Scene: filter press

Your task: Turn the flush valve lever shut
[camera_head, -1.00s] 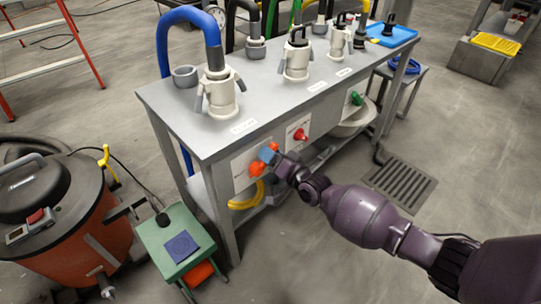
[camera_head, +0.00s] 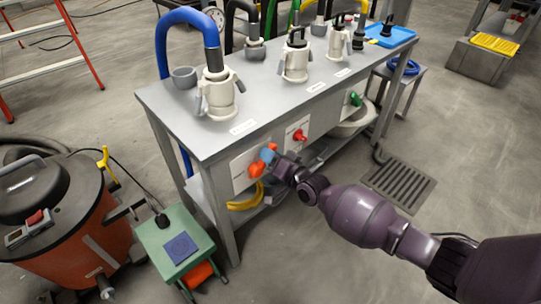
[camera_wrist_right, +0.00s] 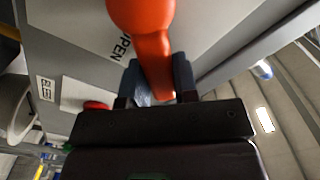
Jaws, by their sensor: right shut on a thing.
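The orange valve lever (camera_head: 256,169) is on a white panel at the near left end of the bench front. In the right wrist view the lever (camera_wrist_right: 152,45) runs down from the top edge into my gripper, and the word OPEN is printed on the panel beside it. My right gripper (camera_head: 269,155) is at the lever; it also shows in the right wrist view (camera_wrist_right: 158,82), with its blue-grey fingers shut on the lever's end, one on each side. My left gripper is in neither view.
The grey bench (camera_head: 275,95) carries several cream fittings with hoses. A red valve handle (camera_head: 300,135) and a green one (camera_head: 355,99) sit farther along its front. A green stool (camera_head: 174,246) and an orange drum (camera_head: 75,225) stand at left. A floor grate (camera_head: 399,184) lies right.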

